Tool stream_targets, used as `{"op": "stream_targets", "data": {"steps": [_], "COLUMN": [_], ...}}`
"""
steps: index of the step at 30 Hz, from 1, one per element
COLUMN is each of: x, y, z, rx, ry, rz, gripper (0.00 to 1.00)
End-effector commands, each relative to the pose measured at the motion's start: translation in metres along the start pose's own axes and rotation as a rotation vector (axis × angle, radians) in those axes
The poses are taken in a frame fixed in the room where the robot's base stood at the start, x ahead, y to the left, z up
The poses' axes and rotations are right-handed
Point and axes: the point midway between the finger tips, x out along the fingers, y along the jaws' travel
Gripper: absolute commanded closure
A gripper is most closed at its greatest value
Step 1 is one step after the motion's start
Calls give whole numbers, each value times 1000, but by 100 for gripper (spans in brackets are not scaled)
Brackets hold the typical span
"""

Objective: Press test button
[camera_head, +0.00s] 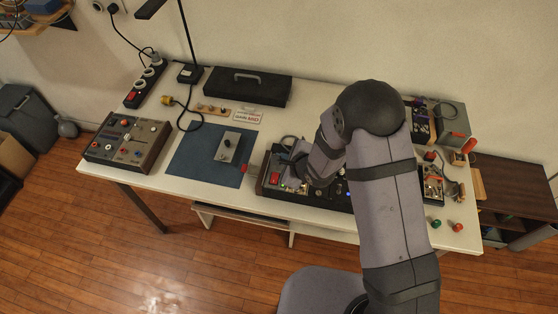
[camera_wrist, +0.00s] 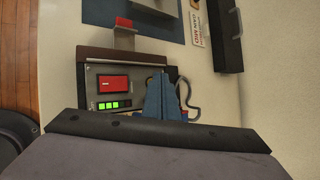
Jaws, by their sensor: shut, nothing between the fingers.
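A dark control panel (camera_head: 265,189) lies at the front of the white bench. The wrist view shows its left part (camera_wrist: 93,88), with a red rocker switch (camera_wrist: 113,84) and a row of lit green lights (camera_wrist: 115,104). The red switch also shows in the head view (camera_head: 275,178). My gripper (camera_wrist: 158,76) shows its blue fingers together and empty, over the panel to the right of the red switch. I cannot tell whether the tips touch it. No test button can be made out; my fingers and arm hide part of the panel.
A blue mat (camera_head: 188,158) with a grey box (camera_head: 228,147) lies left of the panel. A brown-sided instrument (camera_head: 128,140) stands at the far left. A black case (camera_head: 247,86) lies at the back. Red and green caps (camera_head: 457,227) sit at the right front corner.

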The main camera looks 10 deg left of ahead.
Motion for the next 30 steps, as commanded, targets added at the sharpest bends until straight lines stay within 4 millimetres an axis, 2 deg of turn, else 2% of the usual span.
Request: {"op": "stream_targets", "data": {"steps": [12, 30], "x": [0, -10], "y": [1, -7], "z": [-1, 7], "rx": [0, 0], "ry": [2, 1], "rz": [2, 1], "gripper": [100, 100]}}
